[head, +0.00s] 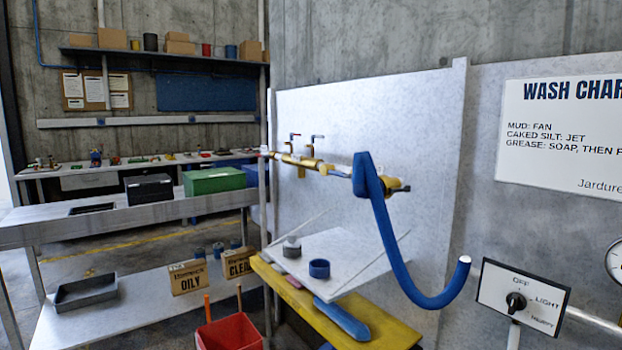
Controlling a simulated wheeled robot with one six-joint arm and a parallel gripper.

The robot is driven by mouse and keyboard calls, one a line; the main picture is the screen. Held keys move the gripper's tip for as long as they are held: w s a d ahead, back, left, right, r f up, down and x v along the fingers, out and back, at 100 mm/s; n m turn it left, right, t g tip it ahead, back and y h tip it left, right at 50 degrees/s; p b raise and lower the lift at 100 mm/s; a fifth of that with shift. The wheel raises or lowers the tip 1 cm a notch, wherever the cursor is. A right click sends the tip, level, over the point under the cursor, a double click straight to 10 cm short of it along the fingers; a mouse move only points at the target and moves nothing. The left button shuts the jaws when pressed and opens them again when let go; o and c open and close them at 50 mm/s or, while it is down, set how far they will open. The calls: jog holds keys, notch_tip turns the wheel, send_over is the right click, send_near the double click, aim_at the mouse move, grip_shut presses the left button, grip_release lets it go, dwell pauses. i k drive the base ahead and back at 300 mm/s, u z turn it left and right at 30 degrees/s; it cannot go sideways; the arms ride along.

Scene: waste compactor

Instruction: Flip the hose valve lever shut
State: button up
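A brass pipe assembly (300,160) runs along the pale grey wall panel. Two small levers stand up from it, a red-tipped lever (294,135) at left and a blue-tipped lever (316,138) to its right. A thick blue hose (385,225) hangs in front of the pipe's right part and curves up to a pale end at lower right. A yellow fitting with a dark end (400,188) shows just right of the hose. The hose hides part of the pipe. I cannot tell which lever is the hose valve's. My gripper is not in view.
Below the pipe, a white shelf (345,265) holds a blue ring and a grey item, above a yellow bench (375,325). A red bucket (230,334) stands at lower left. A switch box (522,297) is at right. Metal tables (70,232) fill the left.

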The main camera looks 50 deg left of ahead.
aim_at(341, 174)
jog(key=u, duration=0.5)
jog(key=k, duration=1.1)
jog(key=u, duration=0.6)
jog(key=i, duration=0.85)
jog(key=u, duration=0.3)
jog(key=k, duration=0.65)
jog(key=u, duration=0.65)
jog(key=i, duration=0.75)
jog(key=u, duration=1.1)
jog(key=i, duration=2.4)
jog(key=z, duration=1.45)
jog(key=i, duration=0.75)
jog(key=z, duration=0.7)
